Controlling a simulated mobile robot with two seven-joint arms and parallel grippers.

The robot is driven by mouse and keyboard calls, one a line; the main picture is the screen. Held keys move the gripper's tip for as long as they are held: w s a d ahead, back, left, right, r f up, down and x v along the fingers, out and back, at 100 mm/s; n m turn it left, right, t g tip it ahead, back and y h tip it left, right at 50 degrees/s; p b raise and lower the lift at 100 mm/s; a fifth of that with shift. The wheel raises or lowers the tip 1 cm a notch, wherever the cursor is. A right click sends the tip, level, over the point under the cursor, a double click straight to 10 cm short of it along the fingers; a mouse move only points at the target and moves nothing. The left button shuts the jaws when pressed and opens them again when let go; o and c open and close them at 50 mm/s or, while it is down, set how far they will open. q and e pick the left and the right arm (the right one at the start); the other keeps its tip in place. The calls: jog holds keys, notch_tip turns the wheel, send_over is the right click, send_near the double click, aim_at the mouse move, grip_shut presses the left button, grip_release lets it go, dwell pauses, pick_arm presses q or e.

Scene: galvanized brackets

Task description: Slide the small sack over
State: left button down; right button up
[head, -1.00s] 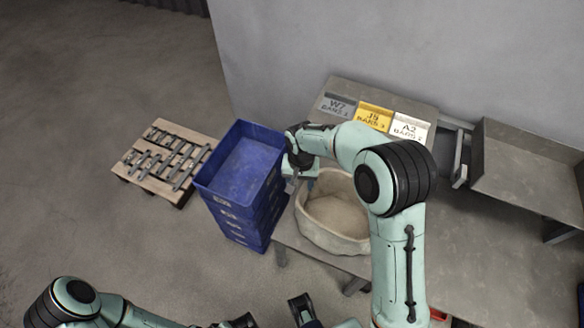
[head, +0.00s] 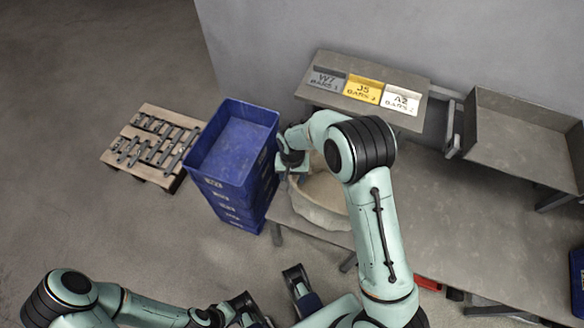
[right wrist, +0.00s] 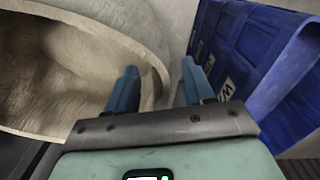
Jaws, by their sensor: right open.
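The small sack (head: 316,207) is beige and open at the top. It stands at the left end of the grey bench, partly hidden by my right arm. My right gripper (head: 292,163) is at the sack's left rear rim. In the right wrist view the sack (right wrist: 55,75) fills the left side. There my right gripper (right wrist: 160,80) is open, with one blue finger over the sack's inside and the other outside, the rim between them. My left gripper (head: 246,312) is low in the head view, away from the sack; its jaws are not clear.
A stack of blue crates (head: 232,150) stands just left of the sack, close to my right gripper. A pallet with metal bars (head: 150,150) is on the floor further left. The bench's middle is largely clear.

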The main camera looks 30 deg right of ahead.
jog(key=shift+f, duration=1.7)
grip_shut()
